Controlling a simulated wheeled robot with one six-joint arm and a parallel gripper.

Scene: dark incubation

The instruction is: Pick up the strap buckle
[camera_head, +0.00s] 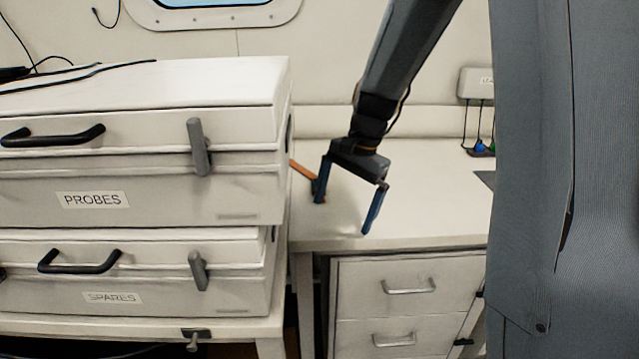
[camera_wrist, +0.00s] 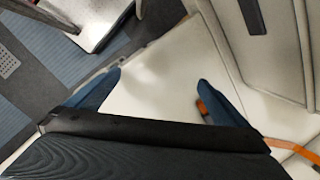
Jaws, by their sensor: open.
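An orange strap (camera_head: 303,170) lies on the white desk, beside the stacked cases and just left of my gripper (camera_head: 343,214). In the wrist view the orange strap (camera_wrist: 292,148) shows at the lower right, and a small orange bit shows next to the right finger. The buckle itself I cannot make out; my right finger in the wrist view may cover it. My gripper is open and empty, pointing down close over the desk top. Its two blue fingers (camera_wrist: 159,78) are wide apart, with bare white desk between them.
White cases labelled PROBES (camera_head: 130,208) and SPARES (camera_head: 150,297) are stacked at the left, close to the strap. The white desk (camera_head: 430,205) has drawers (camera_head: 400,287) below its front edge. A white box (camera_head: 478,83) with hanging cords is at the back right. The desk's middle is clear.

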